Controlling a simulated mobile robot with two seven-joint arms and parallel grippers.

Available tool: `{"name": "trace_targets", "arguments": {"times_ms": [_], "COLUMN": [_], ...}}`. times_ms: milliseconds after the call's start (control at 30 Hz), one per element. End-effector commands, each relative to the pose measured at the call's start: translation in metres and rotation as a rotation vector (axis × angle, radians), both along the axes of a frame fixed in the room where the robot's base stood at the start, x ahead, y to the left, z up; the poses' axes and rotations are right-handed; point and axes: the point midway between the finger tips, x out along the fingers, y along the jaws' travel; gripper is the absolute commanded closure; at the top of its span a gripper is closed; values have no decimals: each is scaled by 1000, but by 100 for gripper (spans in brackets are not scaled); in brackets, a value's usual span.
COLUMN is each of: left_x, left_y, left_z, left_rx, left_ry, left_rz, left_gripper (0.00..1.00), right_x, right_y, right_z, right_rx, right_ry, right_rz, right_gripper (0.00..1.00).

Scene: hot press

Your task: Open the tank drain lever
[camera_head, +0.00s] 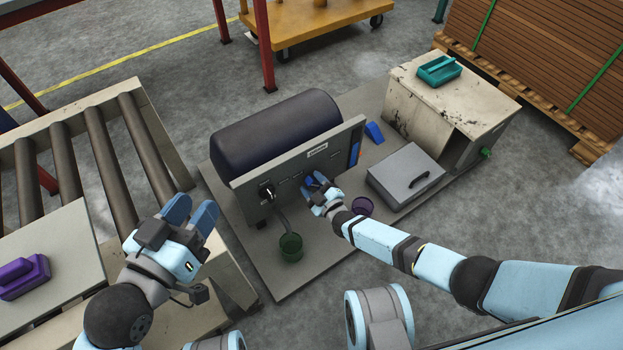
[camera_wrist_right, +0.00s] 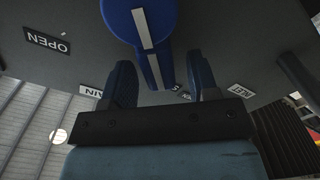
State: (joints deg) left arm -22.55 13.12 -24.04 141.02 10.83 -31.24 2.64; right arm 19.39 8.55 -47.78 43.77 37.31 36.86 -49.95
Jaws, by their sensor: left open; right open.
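The tank (camera_head: 275,132) is a dark cylinder behind a grey panel (camera_head: 296,163). In the right wrist view a blue lever (camera_wrist_right: 146,40) with a white stripe hangs from the panel, beside labels reading "OPEN" and, partly hidden, "AIN". My right gripper (camera_wrist_right: 163,85) is open, with the lever's lower end between its fingers in the picture; I cannot tell whether they touch. In the head view my right gripper (camera_head: 317,188) is at the panel's front and hides much of the lever. My left gripper (camera_head: 191,211) is open and empty near the roller conveyor.
A green cup (camera_head: 291,248) stands below a spout and dark handle (camera_head: 267,190) on the panel. A grey case (camera_head: 406,177) and worn cabinet (camera_head: 420,105) stand right. The roller conveyor (camera_head: 113,147) is left.

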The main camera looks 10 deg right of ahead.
Motion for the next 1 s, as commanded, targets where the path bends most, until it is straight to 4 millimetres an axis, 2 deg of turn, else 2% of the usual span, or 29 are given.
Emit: {"name": "trace_targets", "arguments": {"times_ms": [233, 267, 467, 500, 767, 1000], "left_x": [-1, -1, -1, -1, -1, -1], "left_y": [0, 0, 0, 0, 0, 0], "left_z": [0, 0, 1, 1, 0, -2], "left_rx": [-1, -1, -1, -1, -1, 4], "left_ry": [-1, -1, -1, -1, -1, -5], "left_rz": [-1, -1, -1, -1, -1, 0], "left_gripper": [57, 57, 57, 57, 57, 57], "right_x": [0, 0, 0, 0, 1, 2], "right_y": [0, 0, 0, 0, 0, -4], "right_z": [0, 0, 0, 0, 1, 4], "right_rx": [0, 0, 0, 0, 15, 110], "right_ry": [0, 0, 0, 0, 5, 45], "right_rz": [0, 0, 0, 0, -1, -2], "right_gripper": [46, 50, 96, 100, 100, 100]}}
